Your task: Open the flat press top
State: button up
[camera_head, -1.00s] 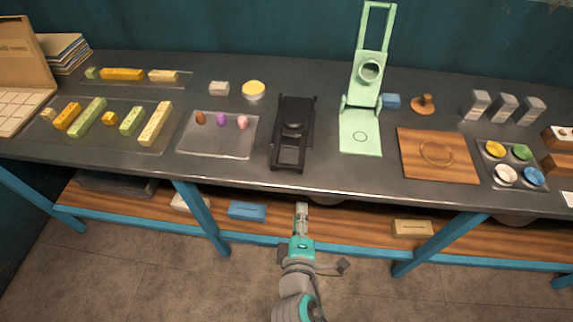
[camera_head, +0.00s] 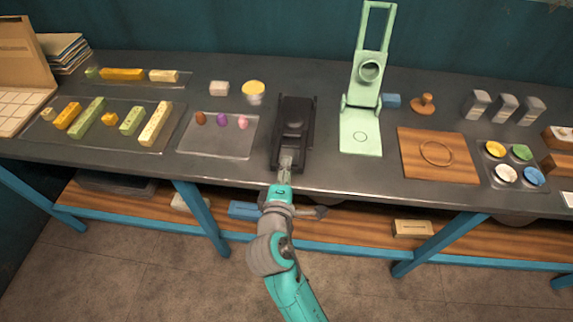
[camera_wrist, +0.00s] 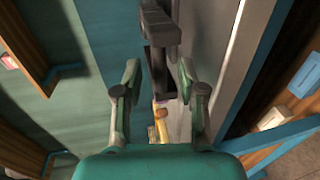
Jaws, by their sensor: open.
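The black flat press (camera_head: 293,118) lies on the dark table, its top folded down flat over its base. Its front end is partly hidden by my gripper (camera_head: 286,160) in the head view. In the wrist view the black press (camera_wrist: 160,32) shows at the top centre, beyond and between the fingertips. My gripper (camera_wrist: 160,72) is open, with one finger on each side and nothing held. I cannot tell whether a finger touches the press.
A light green press (camera_head: 360,130) stands open to the right, its top raised. A clear tray (camera_head: 215,148) with small coloured pieces is close on the left. A wooden board (camera_head: 438,172) lies further right. The table's front edge runs below my gripper.

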jog(key=shift+w+f, duration=0.2)
jog(key=shift+w, duration=0.8)
grip_shut()
jog(key=shift+r, duration=0.15)
